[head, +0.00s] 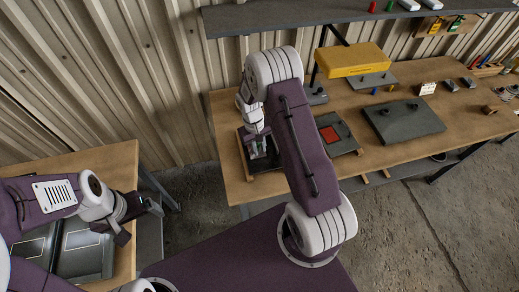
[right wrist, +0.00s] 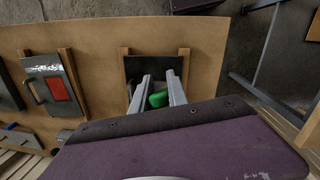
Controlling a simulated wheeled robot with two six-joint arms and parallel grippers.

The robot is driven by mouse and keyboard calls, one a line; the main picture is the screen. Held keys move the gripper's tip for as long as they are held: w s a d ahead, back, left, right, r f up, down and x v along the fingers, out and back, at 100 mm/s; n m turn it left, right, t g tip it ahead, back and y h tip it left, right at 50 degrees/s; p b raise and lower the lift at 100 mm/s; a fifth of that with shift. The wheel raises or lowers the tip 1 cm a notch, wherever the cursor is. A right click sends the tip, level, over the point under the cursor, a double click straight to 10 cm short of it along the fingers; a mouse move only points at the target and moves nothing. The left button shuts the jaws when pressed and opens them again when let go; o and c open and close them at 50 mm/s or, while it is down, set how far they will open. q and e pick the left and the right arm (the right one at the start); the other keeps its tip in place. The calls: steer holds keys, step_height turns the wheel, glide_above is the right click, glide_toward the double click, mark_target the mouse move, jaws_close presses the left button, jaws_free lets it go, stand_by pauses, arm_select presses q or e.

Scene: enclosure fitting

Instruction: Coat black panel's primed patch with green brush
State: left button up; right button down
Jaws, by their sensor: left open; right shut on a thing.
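The black panel (head: 246,150) lies at the left end of the wooden bench. It also shows in the right wrist view (right wrist: 140,68), between two wooden strips. My right gripper (right wrist: 158,92) is shut on the green brush (right wrist: 158,98) and holds it over this panel. The brush's tip is hidden, and I cannot tell whether it touches the panel. The primed patch cannot be made out; the gripper covers part of the panel. In the head view my right gripper (head: 259,148) points down. My left gripper (head: 142,218) is open and empty, near the left table's edge.
A panel with a red patch (head: 331,134) lies right of the black panel. Beyond it is a larger grey panel (head: 402,121). A yellow box (head: 352,59) stands behind, below a shelf (head: 290,19). Grey trays (head: 86,252) lie on the left table. A gap separates the tables.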

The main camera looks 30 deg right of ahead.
steer(key=shift+w+r, duration=0.1)
steer(key=shift+r, duration=0.55)
steer(key=shift+s+r+p, duration=0.15)
steer(key=shift+r+p, duration=0.55)
steer(key=shift+r, duration=0.1)
steer(key=shift+s+r+p, duration=0.1)
steer(key=shift+r+p, duration=0.55)
steer(key=shift+r, duration=0.1)
steer(key=shift+w+f, duration=0.1)
steer(key=shift+w, duration=0.05)
